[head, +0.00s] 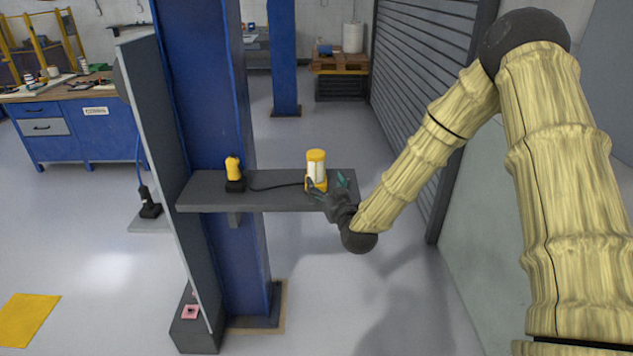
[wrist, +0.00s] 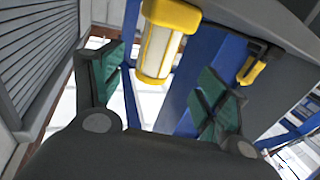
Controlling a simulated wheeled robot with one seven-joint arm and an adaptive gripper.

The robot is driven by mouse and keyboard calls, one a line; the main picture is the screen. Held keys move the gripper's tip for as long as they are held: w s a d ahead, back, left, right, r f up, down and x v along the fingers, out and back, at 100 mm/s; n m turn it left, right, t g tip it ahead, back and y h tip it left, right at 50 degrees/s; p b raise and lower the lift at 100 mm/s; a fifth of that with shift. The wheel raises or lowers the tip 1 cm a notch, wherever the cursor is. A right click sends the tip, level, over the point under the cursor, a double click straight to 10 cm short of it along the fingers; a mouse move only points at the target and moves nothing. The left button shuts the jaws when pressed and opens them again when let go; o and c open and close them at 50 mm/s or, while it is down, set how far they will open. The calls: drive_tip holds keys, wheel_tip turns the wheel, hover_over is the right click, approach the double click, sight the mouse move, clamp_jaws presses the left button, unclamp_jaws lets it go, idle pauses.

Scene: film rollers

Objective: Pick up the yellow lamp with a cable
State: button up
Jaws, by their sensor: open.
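The yellow lamp (head: 316,171) has yellow ends and a white middle. It stands upright near the right end of a grey shelf (head: 260,201), with a dark cable (head: 275,187) running left from it along the shelf. My gripper (head: 333,187) is at the shelf's right end, close to the lamp's lower part. In the wrist view the lamp (wrist: 160,45) shows ahead, between the two open green-padded fingers (wrist: 160,82). I see no finger closed on it. Whether a finger touches it I cannot tell.
A yellow and black tool (head: 234,172) stands on the shelf to the left. A blue column (head: 205,90) and a grey upright panel (head: 165,160) are beside the shelf. A grey roller shutter (head: 420,90) rises behind my arm at the right. Open floor lies behind the shelf.

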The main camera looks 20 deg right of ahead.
sight(319, 171)
drive_tip(key=w+p, duration=0.1)
drive_tip(key=w, duration=0.3)
drive_tip(key=shift+w+a, duration=0.15)
drive_tip(key=shift+w+d+r+p, duration=0.15)
drive_tip(key=shift+w+p, duration=0.55)
drive_tip(key=shift+w, duration=0.45)
drive_tip(key=shift+w+d+f+p, duration=0.1)
drive_tip(key=shift+w+p, duration=0.6)
drive_tip(key=shift+w, duration=1)
drive_tip(key=c, duration=1.4)
